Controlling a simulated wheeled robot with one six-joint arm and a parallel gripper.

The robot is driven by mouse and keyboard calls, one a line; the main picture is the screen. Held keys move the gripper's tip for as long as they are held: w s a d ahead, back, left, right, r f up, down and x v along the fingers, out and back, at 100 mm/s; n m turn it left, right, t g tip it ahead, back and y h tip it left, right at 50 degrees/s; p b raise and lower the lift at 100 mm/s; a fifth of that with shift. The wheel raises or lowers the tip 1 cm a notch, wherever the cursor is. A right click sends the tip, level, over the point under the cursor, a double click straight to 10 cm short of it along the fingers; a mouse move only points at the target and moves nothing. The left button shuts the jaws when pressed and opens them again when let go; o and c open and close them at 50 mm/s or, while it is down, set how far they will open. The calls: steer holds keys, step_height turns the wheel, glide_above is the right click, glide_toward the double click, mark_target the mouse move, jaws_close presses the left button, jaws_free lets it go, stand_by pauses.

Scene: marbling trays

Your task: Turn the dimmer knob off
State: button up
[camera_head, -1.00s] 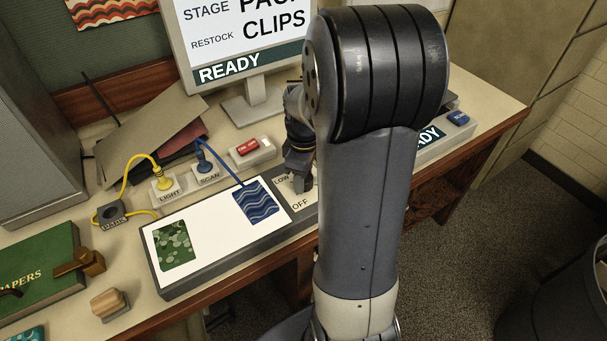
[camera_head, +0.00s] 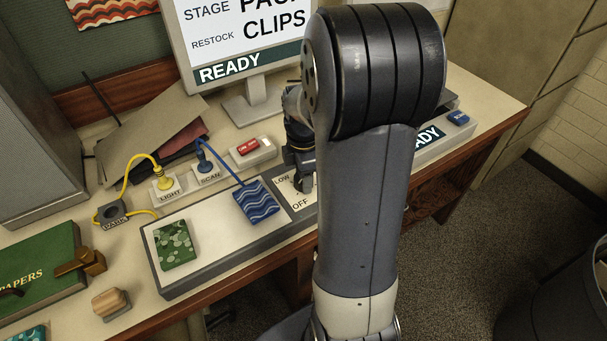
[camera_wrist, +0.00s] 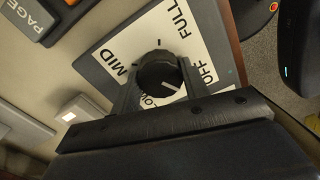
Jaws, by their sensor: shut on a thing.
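The dimmer knob (camera_wrist: 157,70) is a dark round knob on a plate (camera_wrist: 178,38) marked LOW, MID, FULL and OFF. In the wrist view its white pointer line points to the lower right, between LOW and OFF, close to OFF. My gripper (camera_wrist: 160,82) is shut on the knob, one finger on each side. In the head view my gripper (camera_head: 304,184) reaches down onto the plate beside the light panel (camera_head: 205,232), and the knob is hidden there. The panel's surface is now a dull off-white.
A green patterned piece (camera_head: 175,246) and a blue wavy piece (camera_head: 257,203) lie on the panel. LIGHT (camera_head: 166,188) and SCAN (camera_head: 208,174) sockets with cables stand behind it. A red switch box (camera_head: 253,152) is near my gripper. A monitor (camera_head: 245,75) stands behind.

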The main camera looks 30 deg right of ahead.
stand_by(0.4)
steer(key=o, duration=1)
step_height(320, 180, up, 11)
steer(key=shift+w+f, duration=0.1)
steer(key=shift+f, duration=0.05)
step_height(320, 180, down, 11)
steer(key=shift+r, duration=0.1)
stand_by(0.5)
